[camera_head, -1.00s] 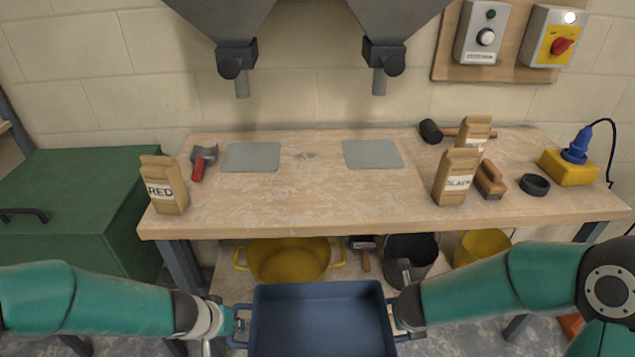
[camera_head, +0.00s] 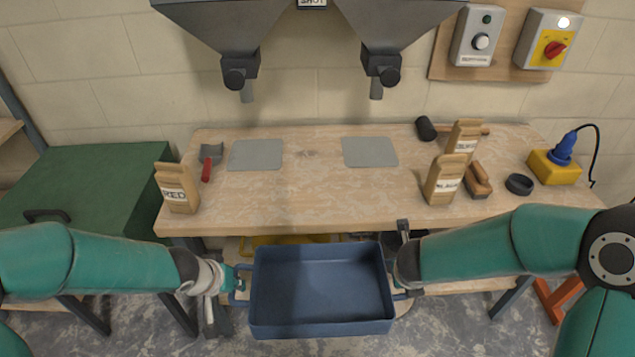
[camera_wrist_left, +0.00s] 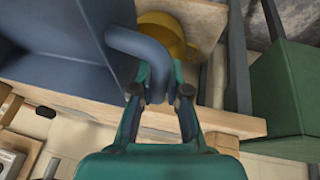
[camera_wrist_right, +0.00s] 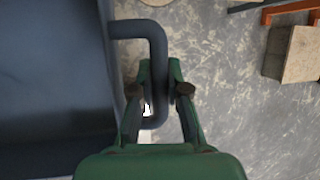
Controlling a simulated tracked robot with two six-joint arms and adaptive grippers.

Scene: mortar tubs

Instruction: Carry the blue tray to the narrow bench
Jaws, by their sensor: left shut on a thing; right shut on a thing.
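The blue tray (camera_head: 320,327) is an empty, deep rectangular tray with a loop handle at each end. It hangs level between my arms, in front of the wooden bench (camera_head: 300,202). My left gripper (camera_head: 238,284) is shut on its left handle, which also shows in the left wrist view (camera_wrist_left: 143,48). My right gripper (camera_head: 402,283) is shut on its right handle, clear in the right wrist view (camera_wrist_right: 157,50). The tray hides most of the shelf under the bench. I cannot tell whether this bench is the narrow one.
Two hoppers hang above. A green chest (camera_head: 95,190) stands at left. Concrete floor shows below.

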